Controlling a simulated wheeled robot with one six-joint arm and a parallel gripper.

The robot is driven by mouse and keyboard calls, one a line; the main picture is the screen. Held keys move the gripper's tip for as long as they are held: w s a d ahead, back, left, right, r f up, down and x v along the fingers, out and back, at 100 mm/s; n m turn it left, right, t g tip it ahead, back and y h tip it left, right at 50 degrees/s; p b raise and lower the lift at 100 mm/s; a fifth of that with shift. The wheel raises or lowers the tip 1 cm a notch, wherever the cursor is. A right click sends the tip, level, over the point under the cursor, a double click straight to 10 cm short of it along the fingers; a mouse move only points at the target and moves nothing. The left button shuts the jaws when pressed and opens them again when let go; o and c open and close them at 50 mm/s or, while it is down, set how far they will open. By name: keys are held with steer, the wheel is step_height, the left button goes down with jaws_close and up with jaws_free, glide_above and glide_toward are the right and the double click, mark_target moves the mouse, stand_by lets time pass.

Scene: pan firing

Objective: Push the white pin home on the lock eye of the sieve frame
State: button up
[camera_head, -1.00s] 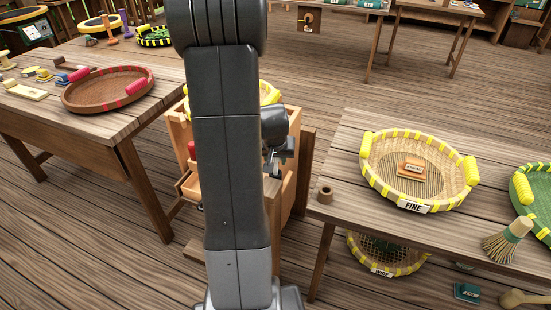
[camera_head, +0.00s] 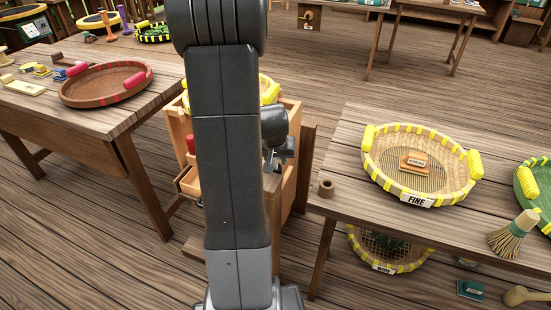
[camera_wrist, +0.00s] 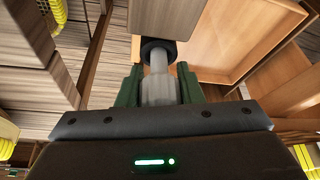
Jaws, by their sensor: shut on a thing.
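In the wrist view, the white pin (camera_wrist: 158,91) looks pale grey and stands between the two green fingers of my gripper (camera_wrist: 159,80), which is shut on it. Its narrower far part (camera_wrist: 157,62) meets a dark ring (camera_wrist: 152,45), seemingly the lock eye, at the end of a wooden post (camera_wrist: 160,18). I cannot tell how deep the pin sits. In the head view, the wooden sieve frame (camera_head: 291,118) stands behind my arm, which hides much of it. The pin and fingertips are not clear there.
A table at left (camera_head: 120,118) holds a red-brown sieve (camera_head: 105,98). Open floor lies behind the frame.

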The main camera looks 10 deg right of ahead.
steer(key=o, duration=1.1)
steer(key=shift+f, duration=0.1)
steer(key=shift+c, duration=0.2)
steer(key=p+v, duration=0.1)
steer(key=v, duration=1.3)
steer(key=shift+f, duration=0.15)
steer(key=b+x, duration=0.1)
steer(key=x, duration=1.2)
steer(key=shift+w+f, duration=0.2)
steer(key=shift+f, duration=0.1)
steer(key=shift+r, duration=0.1)
